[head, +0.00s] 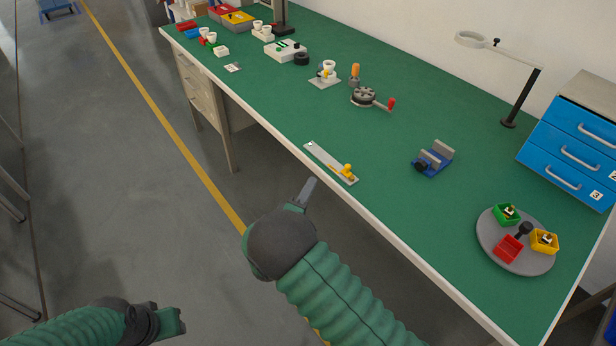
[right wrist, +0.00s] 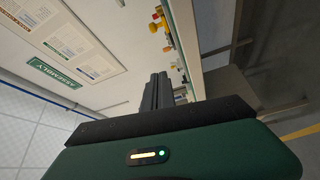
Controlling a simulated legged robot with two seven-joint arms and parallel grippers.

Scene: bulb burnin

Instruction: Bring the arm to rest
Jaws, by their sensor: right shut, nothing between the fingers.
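My right gripper (head: 307,190) is in the head view, off the front edge of the green workbench (head: 290,100). Its fingers are together and hold nothing. They also show shut in the right wrist view (right wrist: 158,90), pointing toward the bench items. My left arm comes in at the lower left of the head view, with its gripper (head: 178,322) low over the floor. Whether the left fingers are open or shut is not clear.
Near the bench edge lies a metal strip with a yellow clamp (head: 346,171). A blue vise (head: 433,158), a crank device (head: 364,96), a round tray (head: 489,238) with small bins and a blue drawer cabinet (head: 570,135) stand on the bench.

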